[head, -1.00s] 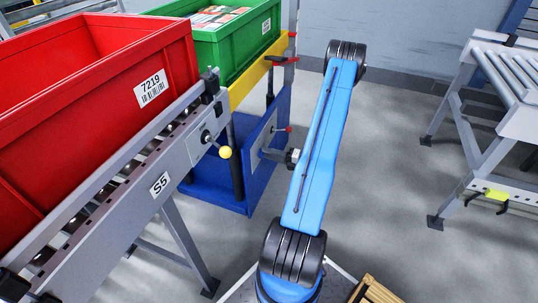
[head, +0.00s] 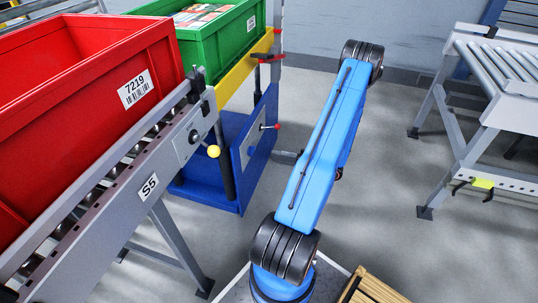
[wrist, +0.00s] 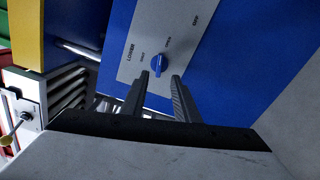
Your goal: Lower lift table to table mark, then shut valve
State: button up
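The lift table is at left centre in the head view. Its yellow top edge (head: 232,92) carries a green crate (head: 225,42), above a blue base (head: 203,192). The valve knob (wrist: 159,63) is small and blue, on a grey plate lettered LOWER, in the wrist view. My gripper (wrist: 160,76) is open and empty, its fingertips apart on either side just short of the knob. In the head view my gripper is mostly hidden behind my blue arm.
A roller conveyor marked S5 (head: 150,187) holds a red crate (head: 75,85) at left, with a yellow-ball lever (head: 213,151). A red-tipped lever (head: 277,126) projects from the lift. Another roller stand (head: 465,110) is at right. Floor between is clear.

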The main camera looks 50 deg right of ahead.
jog(key=v, duration=0.7)
jog(key=shift+s, duration=0.3)
jog(key=shift+d, duration=0.1)
